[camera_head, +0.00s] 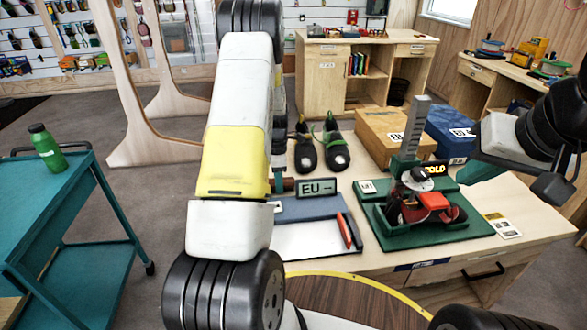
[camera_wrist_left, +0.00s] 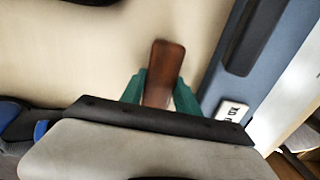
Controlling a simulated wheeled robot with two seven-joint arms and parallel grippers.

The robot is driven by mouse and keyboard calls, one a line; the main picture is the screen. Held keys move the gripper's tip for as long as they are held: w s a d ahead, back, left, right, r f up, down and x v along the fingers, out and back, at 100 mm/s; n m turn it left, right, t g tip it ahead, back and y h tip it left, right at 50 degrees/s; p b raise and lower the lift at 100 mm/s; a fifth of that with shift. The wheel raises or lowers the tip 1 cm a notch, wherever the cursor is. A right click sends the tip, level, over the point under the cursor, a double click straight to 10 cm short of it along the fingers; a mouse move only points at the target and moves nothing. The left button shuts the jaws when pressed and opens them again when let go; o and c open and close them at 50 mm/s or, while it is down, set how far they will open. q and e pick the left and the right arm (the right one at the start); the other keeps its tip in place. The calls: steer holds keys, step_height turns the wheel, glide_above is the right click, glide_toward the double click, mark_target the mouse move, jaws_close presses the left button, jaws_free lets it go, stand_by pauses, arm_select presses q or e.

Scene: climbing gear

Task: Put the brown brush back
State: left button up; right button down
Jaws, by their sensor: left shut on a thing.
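The brown brush (camera_wrist_left: 163,72) shows in the left wrist view as a brown handle between the teal fingers of my left gripper (camera_wrist_left: 160,92), which is shut on it. A pale surface is behind it. In the head view my left arm hides most of this gripper, and a short brown piece (camera_head: 287,184) shows just right of the arm, beside the EU sign (camera_head: 317,187). My right gripper (camera_head: 483,168) shows only as teal finger parts near the green stand's right side; its opening cannot be made out.
The table bears a blue and white tray (camera_head: 318,243) with red and black tools (camera_head: 349,231), black shoes (camera_head: 336,151), and a green stand (camera_head: 460,225) clamping a shoe. Boxes (camera_head: 385,135) stand behind. A teal cart (camera_head: 50,205) is at left.

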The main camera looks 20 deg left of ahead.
arm_select(q)
steer(key=shift+f, duration=0.1)
steer(key=o, duration=1.2)
steer(key=s+d+r+m+t, duration=0.1)
steer(key=s+d+r+m, duration=0.1)
steer(key=r, duration=0.8)
steer(key=s+d+r+m, duration=0.1)
steer(key=r+m, duration=0.1)
steer(key=r, duration=0.8)
steer(key=s+d+r+m+t, duration=0.1)
steer(key=s+d+r+m, duration=0.3)
steer(key=s+m, duration=0.2)
steer(key=s+d+r+m+t+h, duration=0.1)
steer(key=s+d+r+m+t, duration=0.1)
steer(key=s+d+r+m, duration=0.2)
steer(key=s+d+r+m+t+h, duration=0.1)
steer(key=s+d+r+m, duration=0.3)
steer(key=s+m, duration=0.5)
steer(key=shift+s+r+m+t, duration=0.2)
steer(key=shift+s+r, duration=0.1)
steer(key=shift+s, duration=0.6)
steer(key=shift+s+r+m+t, duration=0.1)
steer(key=shift+s+r+t, duration=0.15)
steer(key=shift+s, duration=0.7)
steer(key=shift+s+r+m+t, duration=0.15)
steer(key=shift+s+r, duration=0.15)
steer(key=shift+s, duration=0.6)
